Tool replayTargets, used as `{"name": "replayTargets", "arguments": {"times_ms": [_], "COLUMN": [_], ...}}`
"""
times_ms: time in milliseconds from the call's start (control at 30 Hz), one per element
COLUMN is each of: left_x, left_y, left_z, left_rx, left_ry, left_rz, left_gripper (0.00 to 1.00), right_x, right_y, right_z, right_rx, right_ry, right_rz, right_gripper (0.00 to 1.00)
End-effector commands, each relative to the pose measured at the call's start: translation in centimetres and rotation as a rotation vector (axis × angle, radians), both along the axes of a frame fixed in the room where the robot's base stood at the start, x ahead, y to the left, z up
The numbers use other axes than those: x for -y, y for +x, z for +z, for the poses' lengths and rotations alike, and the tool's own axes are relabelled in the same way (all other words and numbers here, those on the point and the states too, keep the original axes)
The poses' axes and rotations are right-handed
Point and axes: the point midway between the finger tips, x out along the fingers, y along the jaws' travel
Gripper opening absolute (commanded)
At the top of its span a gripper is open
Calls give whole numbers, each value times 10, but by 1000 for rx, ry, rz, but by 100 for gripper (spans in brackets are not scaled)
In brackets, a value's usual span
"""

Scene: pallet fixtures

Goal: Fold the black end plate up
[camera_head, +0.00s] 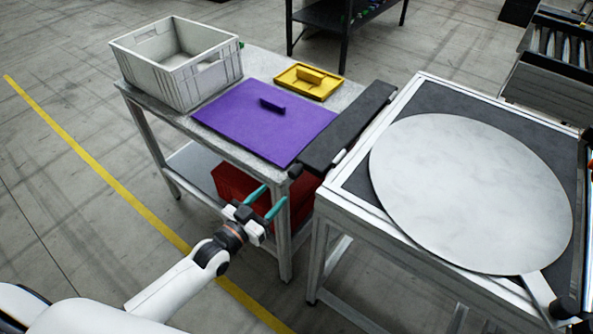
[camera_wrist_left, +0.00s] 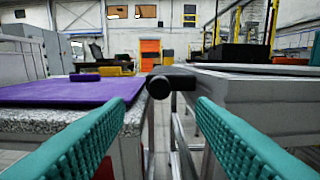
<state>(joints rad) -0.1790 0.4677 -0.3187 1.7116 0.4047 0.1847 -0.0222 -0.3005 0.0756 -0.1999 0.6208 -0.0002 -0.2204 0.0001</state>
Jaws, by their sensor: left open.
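The black end plate (camera_head: 345,130) is a long dark bar lying folded out flat along the left side of the right-hand table, between the two tables. A black rounded end with a short stub (camera_wrist_left: 170,82) shows in the left wrist view, straight ahead and slightly above the fingertips; it appears to be the plate's near end. My left gripper (camera_head: 277,193) is open and empty, with teal fingers, in front of the plate's near end and apart from it. Its fingers also frame the left wrist view (camera_wrist_left: 160,103). My right gripper does not show.
The right table (camera_head: 332,200) carries a large grey disc (camera_head: 470,190). The left table (camera_head: 345,92) holds a grey crate (camera_head: 205,85), a purple mat (camera_head: 240,125) with a purple block, and a yellow tray (camera_head: 325,86). A red box (camera_head: 232,182) sits underneath. A narrow gap separates the tables.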

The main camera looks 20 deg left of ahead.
Motion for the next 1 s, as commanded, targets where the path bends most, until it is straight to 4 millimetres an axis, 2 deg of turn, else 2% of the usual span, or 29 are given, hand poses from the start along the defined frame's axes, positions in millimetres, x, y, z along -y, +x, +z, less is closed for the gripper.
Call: {"name": "replayTargets", "arguments": {"times_ms": [300,500,667,933,1000], "left_x": [22,31,34,35,35], "left_y": [62,87,95,95,95], "left_z": [1,0,0,0,0], "left_rx": [2,0,-1,-2,-2], "left_ry": [0,1,0,2,2], "left_rz": [1,0,1,1,1], "left_gripper": [50,50,50,50,39], "right_x": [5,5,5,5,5], "right_y": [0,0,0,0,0], "right_z": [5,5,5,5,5], "right_rx": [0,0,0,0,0], "right_ry": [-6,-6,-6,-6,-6], "right_rz": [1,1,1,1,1], "right_gripper": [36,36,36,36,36]}}
